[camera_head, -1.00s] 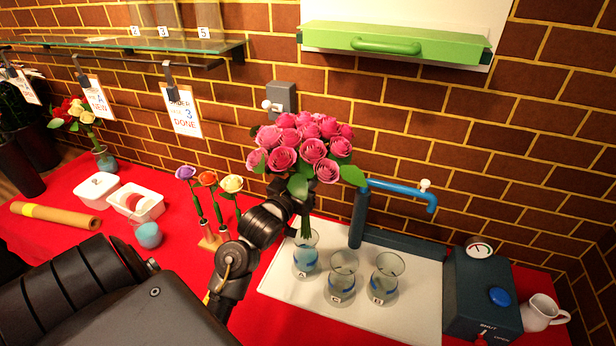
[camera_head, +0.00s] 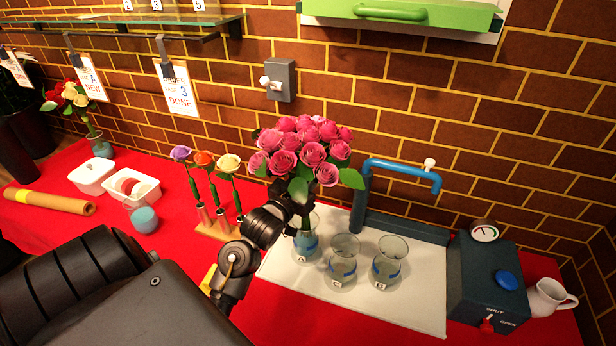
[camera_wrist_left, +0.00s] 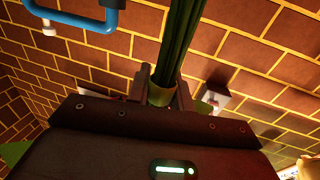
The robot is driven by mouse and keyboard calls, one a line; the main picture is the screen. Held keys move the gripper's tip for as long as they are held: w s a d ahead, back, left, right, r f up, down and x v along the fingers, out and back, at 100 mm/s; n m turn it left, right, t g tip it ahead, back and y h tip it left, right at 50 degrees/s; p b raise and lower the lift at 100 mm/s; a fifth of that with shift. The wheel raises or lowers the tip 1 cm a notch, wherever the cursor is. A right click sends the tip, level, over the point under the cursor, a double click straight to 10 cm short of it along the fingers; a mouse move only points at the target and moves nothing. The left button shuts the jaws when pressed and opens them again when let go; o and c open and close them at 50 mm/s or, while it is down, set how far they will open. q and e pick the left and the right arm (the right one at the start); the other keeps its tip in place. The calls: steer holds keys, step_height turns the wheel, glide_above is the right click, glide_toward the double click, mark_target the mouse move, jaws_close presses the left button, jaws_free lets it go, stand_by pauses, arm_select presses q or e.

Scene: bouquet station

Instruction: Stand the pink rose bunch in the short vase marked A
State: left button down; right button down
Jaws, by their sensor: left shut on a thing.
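The pink rose bunch (camera_head: 304,150) is upright in the head view, its green stems pointing down. My left gripper (camera_head: 290,196) is shut on the stems just under the flowers; the wrist view (camera_wrist_left: 162,92) shows the green stems (camera_wrist_left: 180,45) between the fingers. The short glass vase marked A (camera_head: 305,246) stands on the white mat, directly below the bunch. The lower stems overlap the vase's mouth in the picture; the gripper partly hides the rim, and I cannot tell how deep the stems reach. My right gripper is not in view.
Two similar glass vases (camera_head: 343,262) (camera_head: 388,263) stand right of vase A on the white mat (camera_head: 420,312). A blue tap (camera_head: 400,168) rises behind them. A dark box (camera_head: 487,280) and white jug (camera_head: 549,298) are at right. Single flowers in a wooden stand (camera_head: 213,228) are at left.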

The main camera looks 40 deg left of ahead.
arm_select(q)
steer(key=shift+f+b, duration=1.7)
steer(key=shift+f, duration=1.4)
steer(key=shift+f+b, duration=0.3)
steer(key=shift+f, duration=0.3)
steer(key=c, duration=1.1)
jaws_free()
steer(key=shift+c, duration=0.2)
steer(key=s+d+b, duration=0.1)
steer(key=s+b, duration=0.1)
steer(key=s, duration=0.8)
steer(key=shift+s+d, duration=0.2)
steer(key=shift+s, duration=0.2)
